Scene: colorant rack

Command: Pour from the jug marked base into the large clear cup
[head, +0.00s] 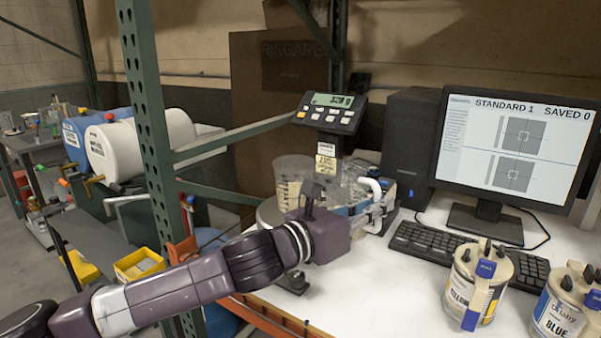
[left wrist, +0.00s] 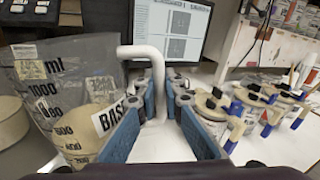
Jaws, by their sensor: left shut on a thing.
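The clear jug (left wrist: 65,75) marked BASE fills the left of the left wrist view, with ml markings and beige liquid in its lower part. Its white handle (left wrist: 152,100) is between the fingers of my left gripper (left wrist: 155,115). In the head view my left gripper (head: 376,212) is shut on this handle (head: 373,187); the jug (head: 350,178) is partly hidden by the gripper. My right gripper is out of view.
The scale display (head: 330,112) stands behind the cup and jug. A monitor (head: 515,145) and keyboard (head: 455,250) are to the right. Yellow (head: 477,285) and blue (head: 562,312) colorant cans stand at the front right. A green rack post (head: 150,120) rises at left. The front middle table is clear.

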